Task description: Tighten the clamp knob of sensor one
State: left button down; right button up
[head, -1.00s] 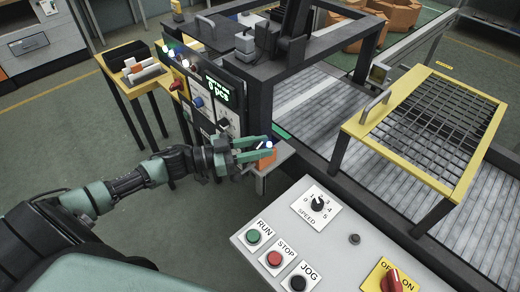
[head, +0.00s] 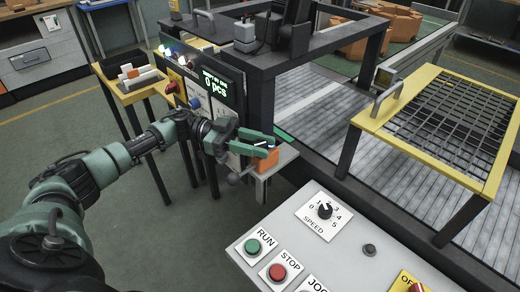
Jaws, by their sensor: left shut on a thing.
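My left gripper (head: 264,145) is at the end of the bracket beside the conveyor, in front of the panel with the green display. Its two teal fingers are closed around a small dark piece, which seems to be the clamp knob; the fingers hide most of it. An orange block (head: 266,160), seemingly sensor one's body, sits just below and behind the fingertips on a light grey bracket (head: 284,157). I cannot read any label on it. My right gripper is not in view.
The display panel (head: 222,88) reads 0 pcs. A grey control box with a speed dial (head: 325,211), green run button (head: 253,246) and red stop button (head: 278,271) stands at the front. A yellow-framed mesh guard (head: 436,122) is at right. A yellow stand (head: 136,92) holds small parts.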

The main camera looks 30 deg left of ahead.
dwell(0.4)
pick_arm(q)
jog(key=c, duration=1)
grip_release()
